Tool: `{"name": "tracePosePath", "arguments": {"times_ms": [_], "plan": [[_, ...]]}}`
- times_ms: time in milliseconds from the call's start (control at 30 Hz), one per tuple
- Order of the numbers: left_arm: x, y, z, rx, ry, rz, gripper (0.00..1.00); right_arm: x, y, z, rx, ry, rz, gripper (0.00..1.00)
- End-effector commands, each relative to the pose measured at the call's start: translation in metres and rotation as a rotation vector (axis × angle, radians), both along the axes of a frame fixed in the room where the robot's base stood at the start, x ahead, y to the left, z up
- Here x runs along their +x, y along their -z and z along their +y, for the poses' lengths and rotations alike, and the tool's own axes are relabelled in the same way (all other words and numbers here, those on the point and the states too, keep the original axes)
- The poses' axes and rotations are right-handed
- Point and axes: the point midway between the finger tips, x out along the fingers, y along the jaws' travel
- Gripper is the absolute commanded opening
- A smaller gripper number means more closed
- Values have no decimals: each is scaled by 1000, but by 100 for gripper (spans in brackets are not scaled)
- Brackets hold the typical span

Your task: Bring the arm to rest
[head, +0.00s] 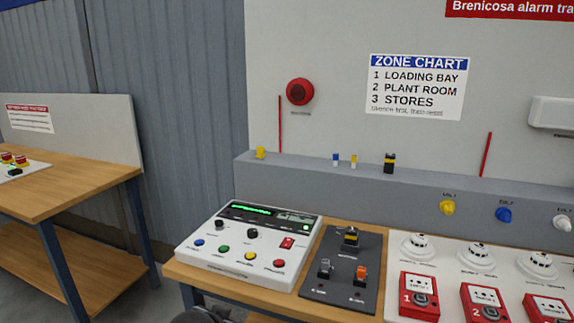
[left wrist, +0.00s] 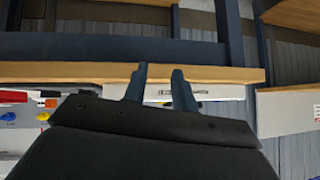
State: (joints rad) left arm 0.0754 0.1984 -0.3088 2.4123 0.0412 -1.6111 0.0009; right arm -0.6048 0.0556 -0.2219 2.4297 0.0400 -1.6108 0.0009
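My left gripper (left wrist: 160,78) shows in the left wrist view with its two dark fingers apart and nothing between them. Beyond the fingers are the wooden bench edge and the white front of a panel. My right gripper is in neither view. The white alarm panel (head: 248,241), with a green-lit display and coloured buttons, sits at the bench's left end.
A dark switch plate (head: 340,292) and a white board with smoke detectors (head: 419,246) and red call points (head: 419,297) stand right of the panel. Coloured tags (head: 389,162) are on the grey ledge (head: 430,181). Another wooden bench (head: 75,190) is at left, with a gap between the benches.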

Motion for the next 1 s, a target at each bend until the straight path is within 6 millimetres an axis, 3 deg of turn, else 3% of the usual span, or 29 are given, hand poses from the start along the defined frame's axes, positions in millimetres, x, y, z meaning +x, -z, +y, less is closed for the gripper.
{"name": "tracePosePath", "arguments": {"times_ms": [367, 600, 800, 1000], "plan": [[-90, 100, 9, -77, -71, 234, 27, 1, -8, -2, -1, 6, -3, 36], [-159, 158, 8, -108, -107, 395, 27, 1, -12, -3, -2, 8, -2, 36], [-225, 198, 1, -125, -122, 528, 27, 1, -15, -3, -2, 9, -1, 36], [-274, 222, -1, -125, -129, 619, 27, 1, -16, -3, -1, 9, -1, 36]]}}
